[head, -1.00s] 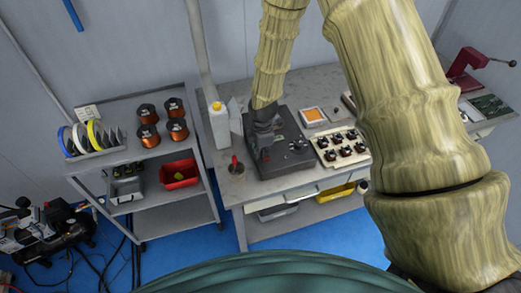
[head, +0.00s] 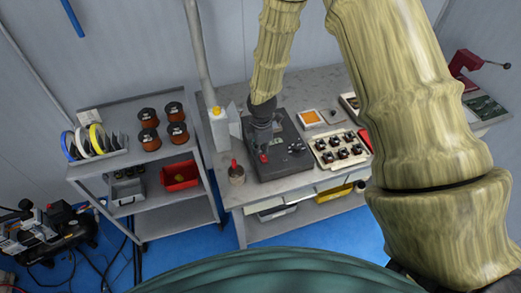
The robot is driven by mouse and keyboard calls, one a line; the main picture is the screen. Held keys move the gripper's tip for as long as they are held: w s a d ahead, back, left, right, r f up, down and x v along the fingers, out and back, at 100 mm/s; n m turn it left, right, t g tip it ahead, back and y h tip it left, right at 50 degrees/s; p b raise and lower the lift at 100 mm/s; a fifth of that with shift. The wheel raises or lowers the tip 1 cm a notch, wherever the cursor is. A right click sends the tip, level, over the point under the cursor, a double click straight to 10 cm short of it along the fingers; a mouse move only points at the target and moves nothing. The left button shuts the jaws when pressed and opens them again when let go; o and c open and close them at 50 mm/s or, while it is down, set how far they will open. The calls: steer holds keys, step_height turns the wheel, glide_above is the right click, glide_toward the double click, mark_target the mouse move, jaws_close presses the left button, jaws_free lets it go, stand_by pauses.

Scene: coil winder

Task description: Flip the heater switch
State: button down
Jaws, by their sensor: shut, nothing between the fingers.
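A dark grey box-shaped unit (head: 284,165) with small knobs on top sits on the workbench, left of centre. My gripper (head: 263,152) is dark and points down over the left part of this unit, close to its top face. It is shut and holds nothing. A small red spot shows on the unit just below my gripper. I cannot make out which control is the heater switch; my gripper and arm may hide part of the unit, and the parts are small.
A pale tray of dark parts (head: 342,150) lies right of the unit. A shelf cart (head: 150,200) with copper spools stands further left. My arm hides the bench's middle right.

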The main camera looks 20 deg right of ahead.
steer(key=shift+r+b, duration=0.35)
steer(key=shift+b, duration=0.2)
step_height(320, 180, up, 9)
steer(key=w+b, duration=0.1)
steer(key=b, duration=0.2)
steer(key=shift+r, duration=0.1)
